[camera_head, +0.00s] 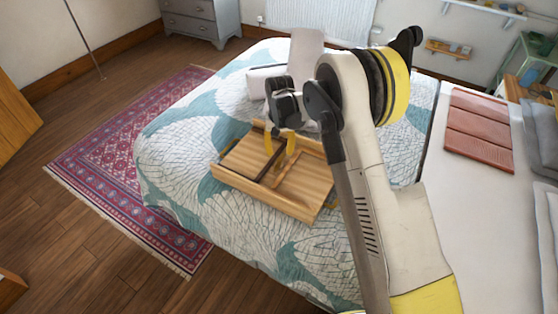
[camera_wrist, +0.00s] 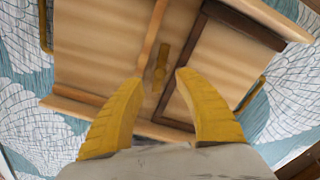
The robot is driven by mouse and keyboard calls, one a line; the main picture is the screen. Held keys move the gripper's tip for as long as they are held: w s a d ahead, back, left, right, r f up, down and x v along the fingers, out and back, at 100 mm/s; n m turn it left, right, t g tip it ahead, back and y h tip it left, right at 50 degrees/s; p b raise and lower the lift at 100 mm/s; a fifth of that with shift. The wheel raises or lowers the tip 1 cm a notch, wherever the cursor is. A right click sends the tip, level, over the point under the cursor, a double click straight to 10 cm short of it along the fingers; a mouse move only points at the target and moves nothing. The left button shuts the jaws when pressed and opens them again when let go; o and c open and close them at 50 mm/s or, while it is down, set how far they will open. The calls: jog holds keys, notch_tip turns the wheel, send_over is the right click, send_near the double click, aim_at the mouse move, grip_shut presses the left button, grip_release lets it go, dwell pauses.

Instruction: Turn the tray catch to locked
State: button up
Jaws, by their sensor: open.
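The wooden tray (camera_head: 305,207) lies on the bed, with light wood panels, a raised rim and dark brown strips. The wrist view shows the tray (camera_wrist: 95,45) below my gripper. A small brass-coloured piece, apparently the catch (camera_wrist: 161,62), stands out near the middle, beside a light wood strip and a dark strip. My gripper (camera_wrist: 160,78) is open, with its yellow fingertips apart and the catch just beyond the gap between them. In the head view my gripper (camera_head: 280,145) is over the tray, and the catch cannot be made out. I cannot tell whether the fingertips touch anything.
The bed has a teal and white patterned cover (camera_head: 175,135). Grey pillow-like items (camera_head: 265,80) lie behind the tray. Folded reddish cloth (camera_head: 478,130) lies to the right. A red rug (camera_head: 120,150) covers the floor at left. Brass handles (camera_wrist: 250,95) flank the tray.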

aim_at(280, 159)
jog(key=shift+f+b, duration=0.45)
jog(key=shift+f, duration=1.4)
jog(key=shift+c, duration=0.2)
grip_shut()
